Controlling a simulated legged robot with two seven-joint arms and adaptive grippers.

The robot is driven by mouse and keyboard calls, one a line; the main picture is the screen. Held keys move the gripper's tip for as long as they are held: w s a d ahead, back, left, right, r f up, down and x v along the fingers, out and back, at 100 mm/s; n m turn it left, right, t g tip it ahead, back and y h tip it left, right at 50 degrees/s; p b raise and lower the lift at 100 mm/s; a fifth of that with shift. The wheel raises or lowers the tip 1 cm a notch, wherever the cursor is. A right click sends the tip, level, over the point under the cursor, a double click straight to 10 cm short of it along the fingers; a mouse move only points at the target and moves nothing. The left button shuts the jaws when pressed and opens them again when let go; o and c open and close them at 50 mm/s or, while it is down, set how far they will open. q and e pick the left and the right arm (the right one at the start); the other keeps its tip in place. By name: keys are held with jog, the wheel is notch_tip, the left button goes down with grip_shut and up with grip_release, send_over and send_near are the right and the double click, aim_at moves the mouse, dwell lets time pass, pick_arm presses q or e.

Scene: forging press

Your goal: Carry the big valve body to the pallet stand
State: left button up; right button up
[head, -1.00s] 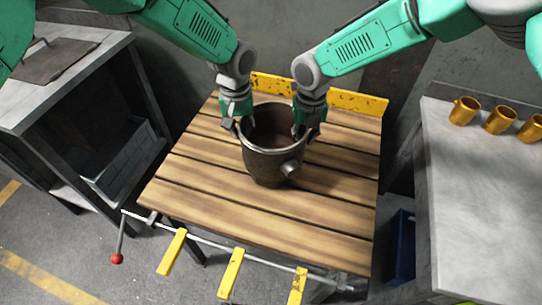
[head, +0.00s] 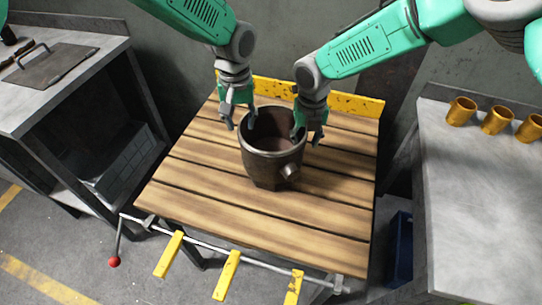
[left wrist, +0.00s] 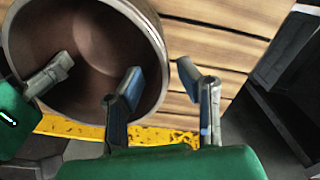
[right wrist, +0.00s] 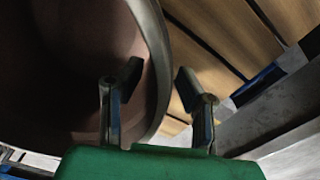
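The big valve body (head: 272,165), a dark brown metal pot with a round open top and a side stub, stands upright on a slatted wooden stand (head: 200,190), apparently the pallet stand. My left gripper (head: 239,122) is open at the pot's left rim. In the left wrist view its fingers (left wrist: 160,72) are spread, one over the opening and one outside the rim. My right gripper (head: 307,138) is at the right rim. In the right wrist view its fingers (right wrist: 158,72) are apart, with the rim (right wrist: 158,40) between them. Contact with the rim cannot be told.
A yellow rail (head: 352,104) edges the stand's back. A rod with yellow tabs (head: 228,275) and a red-knobbed lever (head: 114,262) runs along its front. A grey bench (head: 480,190) with brass cups (head: 461,111) is at right, a grey workbench (head: 80,75) at left.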

pick_arm(q)
jog(key=r, duration=0.7)
jog(key=shift+a+r, duration=0.2)
pick_arm(e)
jog(key=shift+a+r, duration=0.15)
notch_tip(320, 180, up, 12)
jog(key=shift+f, duration=0.2)
jog(key=shift+d, duration=0.2)
